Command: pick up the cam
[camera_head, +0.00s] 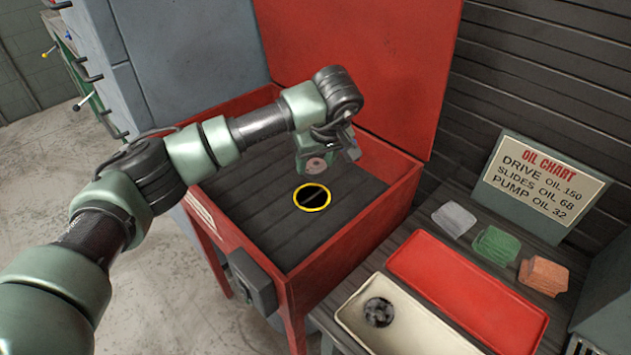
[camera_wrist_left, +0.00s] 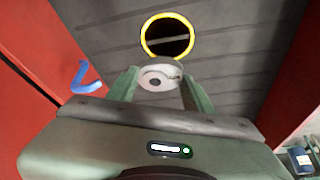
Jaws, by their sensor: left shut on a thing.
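The cam (camera_head: 316,165) is a small pale grey disc with a dark hole, and it also shows in the left wrist view (camera_wrist_left: 158,77). My left gripper (camera_head: 325,157) is shut on the cam, with one finger on each side of it in the left wrist view (camera_wrist_left: 160,88). The gripper is over the dark slatted floor of the red cabinet (camera_head: 242,118). A yellow-ringed dark hole (camera_head: 313,197) is in that floor, just beyond the cam in the left wrist view (camera_wrist_left: 168,37). My right gripper is in neither view.
The cabinet's raised red lid (camera_head: 365,60) stands behind. At the right are a red tray (camera_head: 465,290), a cream tray (camera_head: 425,335) holding a dark round part (camera_head: 379,312), stacked cloths (camera_head: 495,245) and an oil chart (camera_head: 543,185). A blue hook (camera_wrist_left: 83,80) is at the wrist view's left.

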